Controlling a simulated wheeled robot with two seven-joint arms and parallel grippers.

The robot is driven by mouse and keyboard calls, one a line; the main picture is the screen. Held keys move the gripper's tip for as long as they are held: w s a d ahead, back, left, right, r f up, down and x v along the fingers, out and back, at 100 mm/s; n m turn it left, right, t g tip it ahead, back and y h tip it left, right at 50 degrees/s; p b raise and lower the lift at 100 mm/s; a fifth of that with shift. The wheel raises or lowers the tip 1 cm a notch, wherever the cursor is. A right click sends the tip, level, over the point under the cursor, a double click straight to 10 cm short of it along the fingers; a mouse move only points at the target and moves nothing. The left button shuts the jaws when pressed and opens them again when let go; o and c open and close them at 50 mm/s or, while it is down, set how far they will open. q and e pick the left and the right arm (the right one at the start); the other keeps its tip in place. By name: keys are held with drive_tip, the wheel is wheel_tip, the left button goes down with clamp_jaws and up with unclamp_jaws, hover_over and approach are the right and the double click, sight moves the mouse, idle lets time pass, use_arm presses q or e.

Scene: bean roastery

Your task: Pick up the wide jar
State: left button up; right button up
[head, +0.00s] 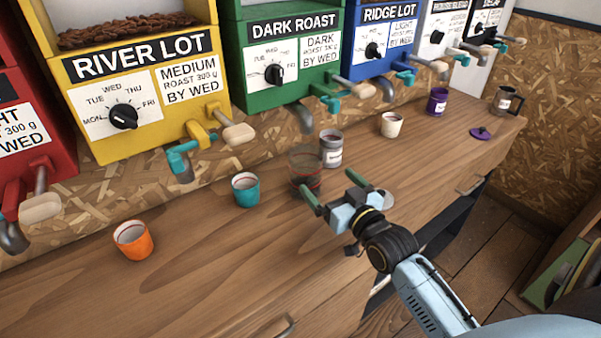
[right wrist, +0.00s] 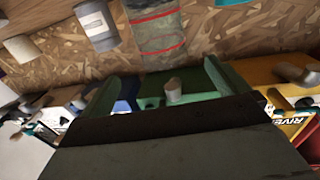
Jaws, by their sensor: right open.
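The wide jar looks to be the clear glass jar (head: 305,165) with a red line near its rim, standing upright on the wooden counter. It also shows in the right wrist view (right wrist: 155,28), at the top, cut off by the frame edge. My right gripper (head: 334,187) is open and empty just in front of the jar and to its right. One fingertip overlaps the jar's lower part in the head view; I cannot tell whether it touches. In the right wrist view the jar lies beyond the gap between the green fingers (right wrist: 160,75). My left gripper is out of view.
A grey labelled canister (head: 331,148) stands close behind the jar. A teal cup (head: 246,190) and an orange cup (head: 133,241) stand to the left. A white cup (head: 391,124), purple cup (head: 437,102) and dark mug (head: 506,101) stand to the right. Dispenser spouts overhang the counter's back.

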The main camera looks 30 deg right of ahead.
sight(316, 169)
drive_tip(key=w, duration=0.5)
drive_tip(key=shift+w, duration=0.25)
drive_tip(key=shift+w+r, duration=0.15)
drive_tip(key=shift+w, duration=0.55)
drive_tip(key=w, duration=0.3)
drive_tip(key=shift+w+b, duration=0.25)
drive_tip(key=shift+b, duration=0.1)
drive_tip(key=shift+w, duration=0.2)
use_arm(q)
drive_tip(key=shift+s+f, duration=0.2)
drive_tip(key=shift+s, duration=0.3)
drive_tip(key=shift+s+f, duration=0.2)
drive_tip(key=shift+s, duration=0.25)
use_arm(e)
drive_tip(key=c, duration=1.4)
drive_tip(key=shift+r, duration=0.1)
